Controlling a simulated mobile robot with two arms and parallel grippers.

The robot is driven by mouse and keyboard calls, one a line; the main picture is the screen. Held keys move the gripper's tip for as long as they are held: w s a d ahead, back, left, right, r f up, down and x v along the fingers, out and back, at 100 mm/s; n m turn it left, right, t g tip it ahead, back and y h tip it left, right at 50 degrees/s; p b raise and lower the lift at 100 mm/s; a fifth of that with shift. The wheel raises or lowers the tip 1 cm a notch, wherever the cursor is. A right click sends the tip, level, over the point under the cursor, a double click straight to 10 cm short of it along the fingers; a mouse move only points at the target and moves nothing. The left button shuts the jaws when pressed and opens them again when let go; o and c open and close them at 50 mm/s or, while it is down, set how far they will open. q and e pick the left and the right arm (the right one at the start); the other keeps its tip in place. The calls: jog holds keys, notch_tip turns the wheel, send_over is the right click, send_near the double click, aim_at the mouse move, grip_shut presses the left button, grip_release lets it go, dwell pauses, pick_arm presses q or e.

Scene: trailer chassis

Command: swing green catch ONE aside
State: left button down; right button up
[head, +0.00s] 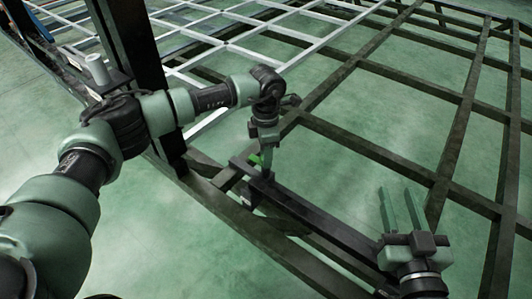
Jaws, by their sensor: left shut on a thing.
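My right gripper (401,206) is at the lower right, pointing up the picture. Its two fingers stand apart with nothing between them.
A dark upright post (140,60) stands left of the catch, behind my left arm. Dark chassis rails (380,155) cross the right side, and a light grey grid frame (250,50) lies behind. Green floor shows between the bars.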

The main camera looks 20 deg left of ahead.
pick_arm(q)
jog(key=shift+m, duration=0.5)
pick_arm(e)
jog(key=shift+f, duration=0.15)
pick_arm(q)
jog(key=c, duration=1.1)
grip_release()
jog(key=shift+o, duration=0.2)
jog(key=shift+r, duration=0.1)
notch_tip(320, 180, up, 8)
jog(key=shift+f+p, duration=0.15)
jog(key=shift+p, duration=0.85)
pick_arm(e)
jog(key=s+f+g, duration=0.1)
jog(key=f, duration=0.1)
jog(key=s+d+f+g+h, duration=0.1)
jog(key=f+g, duration=0.1)
jog(key=f, duration=0.1)
jog(key=s+d+f+g, duration=0.1)
jog(key=f+g, duration=0.1)
jog(key=f, duration=0.1)
jog(key=shift+s+f+h, duration=0.15)
jog(key=shift+f+h, duration=0.05)
jog(key=shift+h, duration=0.1)
pick_arm(q)
jog(key=shift+a, duration=0.1)
